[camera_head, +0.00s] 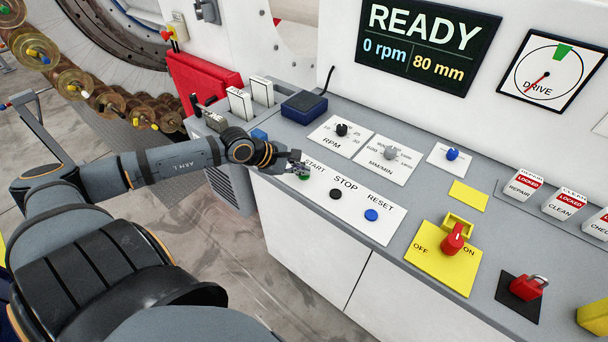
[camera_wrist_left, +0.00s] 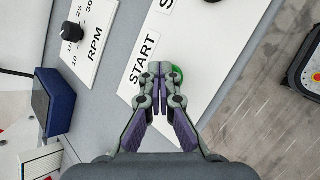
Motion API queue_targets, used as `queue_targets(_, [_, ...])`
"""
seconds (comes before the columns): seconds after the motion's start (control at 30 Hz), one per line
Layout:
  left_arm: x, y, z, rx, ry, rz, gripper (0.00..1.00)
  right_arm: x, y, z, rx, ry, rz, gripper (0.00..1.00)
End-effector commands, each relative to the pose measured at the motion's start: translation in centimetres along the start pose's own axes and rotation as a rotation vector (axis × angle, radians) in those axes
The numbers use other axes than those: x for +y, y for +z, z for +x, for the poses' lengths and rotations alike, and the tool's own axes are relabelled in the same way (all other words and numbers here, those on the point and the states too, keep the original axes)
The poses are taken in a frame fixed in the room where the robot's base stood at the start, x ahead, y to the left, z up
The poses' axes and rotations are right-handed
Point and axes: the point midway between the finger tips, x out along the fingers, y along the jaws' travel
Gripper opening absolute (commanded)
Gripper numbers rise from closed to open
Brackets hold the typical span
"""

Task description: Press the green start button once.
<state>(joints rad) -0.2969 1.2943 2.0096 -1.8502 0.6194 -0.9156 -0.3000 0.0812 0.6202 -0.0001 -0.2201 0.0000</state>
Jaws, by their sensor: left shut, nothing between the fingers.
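The green start button (camera_head: 304,177) sits on a white plate (camera_head: 375,229) labelled START, STOP and RESET. My left gripper (camera_head: 299,169) is shut and empty, with its fingertips right at the green button in the head view. In the left wrist view the shut fingertips (camera_wrist_left: 160,70) cover most of the green button (camera_wrist_left: 177,74), and only its edge shows beside them. I cannot tell whether the tips touch it. The black stop button (camera_head: 336,193) and the blue reset button (camera_head: 371,215) are beside it. My right gripper is not in view.
The RPM knob (camera_head: 341,130) and MM/MIN knob (camera_head: 390,152) stand behind the button plate. A red switch handle (camera_head: 454,238) rises from a yellow plate at right. A blue box (camera_head: 304,106) stands behind my gripper. The screen (camera_head: 427,40) reads READY, 0 rpm, 80 mm.

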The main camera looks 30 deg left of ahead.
Motion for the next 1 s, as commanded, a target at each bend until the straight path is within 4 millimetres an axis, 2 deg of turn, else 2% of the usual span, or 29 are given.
queue_targets(0.33, [0.0,0.0,0.0,0.001,-0.001,0.000,0.00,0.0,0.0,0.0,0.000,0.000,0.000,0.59])
queue_targets(0.67, [0.8,0.8,-1.1,0.001,-0.001,-0.001,0.00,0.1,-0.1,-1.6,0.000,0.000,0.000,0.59])
queue_targets(1.0, [0.8,0.8,-1.1,0.000,-0.001,0.000,0.00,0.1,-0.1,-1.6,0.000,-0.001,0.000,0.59])
